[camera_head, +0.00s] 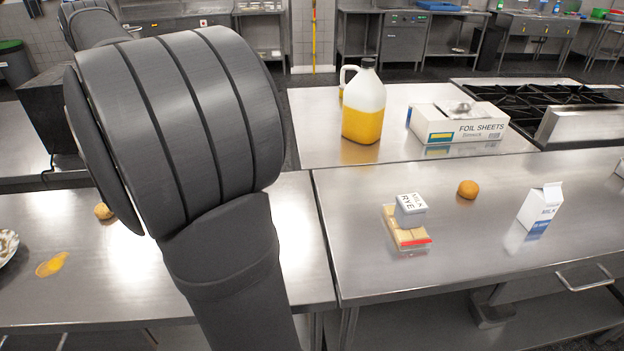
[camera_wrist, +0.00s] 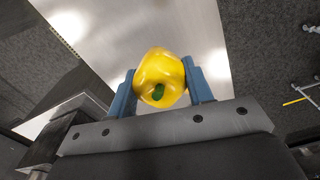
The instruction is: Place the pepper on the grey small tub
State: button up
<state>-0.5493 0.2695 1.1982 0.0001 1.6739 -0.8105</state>
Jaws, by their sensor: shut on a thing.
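The yellow pepper (camera_wrist: 160,72) with a green stem is between the two blue fingers of my gripper (camera_wrist: 160,85) in the wrist view. My gripper is shut on it, with a finger on each side, and it is held above a shiny metal surface. In the head view my arm covers the middle left, and neither gripper nor pepper can be made out. A small grey tub (camera_head: 410,211) with a white lettered top sits on the right counter (camera_head: 350,270). It stands at a pale yellow block packet (camera_head: 392,226) with a red edge; whether on or behind it is unclear.
A round orange-brown item (camera_head: 468,189) and a milk carton (camera_head: 540,208) stand right of the tub. A yellow jug (camera_head: 363,110) and a foil box (camera_head: 458,124) are behind. A yellow patch (camera_head: 52,264) lies on the left counter. The right counter's front is clear.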

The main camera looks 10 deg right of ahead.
jog(key=w+d+f+m, duration=0.1)
jog(key=w+d+m, duration=0.15)
jog(key=d, duration=0.85)
jog(key=w+d+f+m, duration=0.1)
jog(key=w+d+m, duration=0.15)
jog(key=d, duration=0.75)
jog(key=w+d+f+m, duration=0.1)
jog(key=w+d+m, duration=0.15)
jog(key=d, duration=0.85)
jog(key=s+d+f+m, duration=0.1)
jog(key=s+d+m, duration=0.3)
jog(key=d, duration=0.6)
jog(key=s+d+f+m, duration=0.1)
jog(key=s+d+f, duration=0.1)
jog(key=s+d, duration=0.65)
jog(key=s+d+f+m, duration=0.1)
jog(key=s+d+m, duration=0.25)
jog(key=d, duration=0.85)
send_over(413, 201)
notch_tip(413, 201, down, 7)
jog(key=shift+f, duration=2)
jog(key=shift+f, duration=0.1)
jog(key=o, duration=1)
